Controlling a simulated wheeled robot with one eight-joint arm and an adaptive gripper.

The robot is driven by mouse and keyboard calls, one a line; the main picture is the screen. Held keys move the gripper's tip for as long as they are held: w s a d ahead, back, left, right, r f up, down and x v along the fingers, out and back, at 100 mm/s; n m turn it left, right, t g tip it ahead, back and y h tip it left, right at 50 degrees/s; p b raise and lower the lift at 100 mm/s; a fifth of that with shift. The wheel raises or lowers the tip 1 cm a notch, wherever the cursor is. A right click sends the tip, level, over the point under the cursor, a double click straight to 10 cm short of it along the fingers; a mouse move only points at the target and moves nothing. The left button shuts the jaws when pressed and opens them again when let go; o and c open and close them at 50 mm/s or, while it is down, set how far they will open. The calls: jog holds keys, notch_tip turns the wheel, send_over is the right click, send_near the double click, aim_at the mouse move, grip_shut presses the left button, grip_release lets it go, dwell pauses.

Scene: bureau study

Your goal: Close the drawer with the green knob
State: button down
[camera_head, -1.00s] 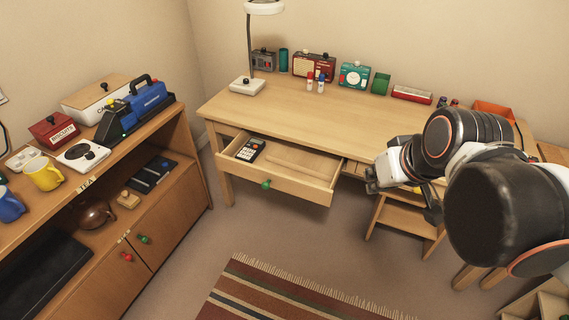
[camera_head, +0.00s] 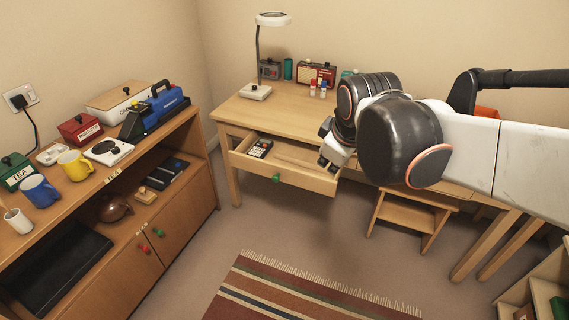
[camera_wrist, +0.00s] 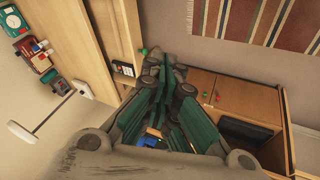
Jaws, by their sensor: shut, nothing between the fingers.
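The drawer (camera_head: 300,179) with the green knob (camera_head: 276,178) stands partly open under the front left of the wooden desk (camera_head: 232,107). A dark calculator-like item (camera_head: 260,148) lies inside it. My gripper (camera_head: 325,160) is shut and empty, close to the right end of the drawer in the head view. Whether it touches the drawer cannot be told. My arm hides the desk's right part.
A low cabinet (camera_head: 180,225) at left has a red knob (camera_head: 158,231) and a green knob (camera_head: 145,247) on its doors, with mugs and boxes on top. A lamp (camera_head: 256,92) stands on the desk. A stool (camera_head: 408,212) is right of the drawer. A striped rug (camera_head: 300,292) covers open floor.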

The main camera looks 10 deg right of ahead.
aim_at(302, 178)
jog(key=w+f+n+g+p, duration=0.1)
jog(key=w+f+n, duration=0.25)
jog(key=w, duration=0.25)
jog(key=w+a+f+n, duration=0.1)
jog(key=w+f+n, duration=0.1)
jog(key=w+n, duration=0.25)
jog(key=w+f+n+g+p, duration=0.1)
jog(key=w+f+n, duration=0.2)
jog(key=w, duration=0.3)
jog(key=shift+w+d+f+n+g+h+b, duration=0.25)
jog(key=shift+w+d+f+n+b, duration=0.45)
jog(key=shift+w+f+n, duration=2.5)
jog(key=shift+w+d+f+g+h+b, duration=0.25)
jog(key=shift+w+d+f+b, duration=0.9)
jog(key=shift+f, duration=4.45)
jog(key=shift+w+f+n+g+h+b, duration=0.1)
jog(key=shift+w+f+n+g+b, duration=0.3)
jog(key=shift+w+f+n, duration=2.25)
jog(key=f+m, duration=0.2)
jog(key=f, duration=0.1)
jog(key=shift+w+f, duration=0.2)
jog(key=shift+f, duration=0.05)
